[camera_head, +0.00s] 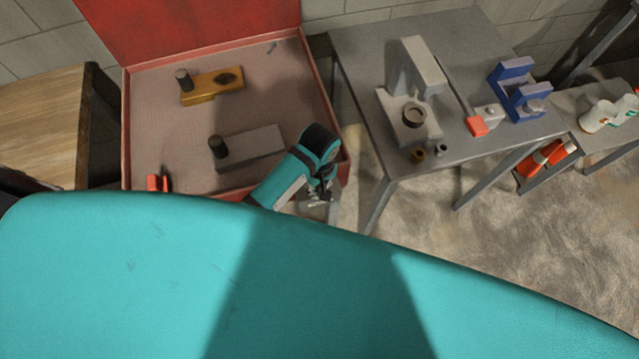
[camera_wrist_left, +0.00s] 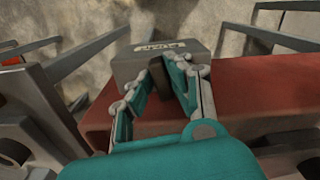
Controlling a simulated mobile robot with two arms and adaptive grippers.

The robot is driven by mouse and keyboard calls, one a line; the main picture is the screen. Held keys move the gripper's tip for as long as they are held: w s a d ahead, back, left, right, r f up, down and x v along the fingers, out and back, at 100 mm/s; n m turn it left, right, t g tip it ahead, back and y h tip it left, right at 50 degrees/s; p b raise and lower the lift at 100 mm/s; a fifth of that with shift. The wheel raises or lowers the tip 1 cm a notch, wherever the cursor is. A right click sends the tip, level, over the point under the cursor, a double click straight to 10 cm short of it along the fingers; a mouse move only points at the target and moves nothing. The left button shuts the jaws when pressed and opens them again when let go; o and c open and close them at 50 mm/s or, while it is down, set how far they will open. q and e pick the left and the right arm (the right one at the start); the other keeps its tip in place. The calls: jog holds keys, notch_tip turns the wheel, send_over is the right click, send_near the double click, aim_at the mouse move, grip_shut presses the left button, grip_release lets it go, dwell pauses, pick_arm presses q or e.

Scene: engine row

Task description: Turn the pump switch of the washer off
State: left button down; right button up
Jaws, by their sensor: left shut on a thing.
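The washer (camera_head: 128,130) is a red open basin with its lid raised, at the left in the head view. Its red side (camera_wrist_left: 250,90) also fills the right of the left wrist view. A grey pump box (camera_wrist_left: 128,70) with a "PUMP" label sits at the washer's side. A dark switch knob (camera_wrist_left: 160,77) stands out from it. My left gripper (camera_head: 318,197) is at the washer's front right corner. In the left wrist view, the gripper (camera_wrist_left: 168,64) has its fingers around the knob, shut on it. The switch's setting is not readable. My right gripper is out of view.
A brass block (camera_head: 212,86) and a grey block (camera_head: 250,148) lie in the basin. A grey table (camera_head: 365,45) with metal parts stands to the right. A wooden bench (camera_head: 40,110) stands left. My teal body hides the foreground.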

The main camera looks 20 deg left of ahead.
aim_at(319, 187)
pick_arm(q)
jog(key=shift+a+m, duration=0.1)
jog(key=shift+m, duration=1.1)
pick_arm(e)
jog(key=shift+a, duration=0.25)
pick_arm(q)
jog(key=c, duration=1.3)
grip_release()
notch_tip(319, 187, up, 12)
jog(key=shift+f, duration=0.1)
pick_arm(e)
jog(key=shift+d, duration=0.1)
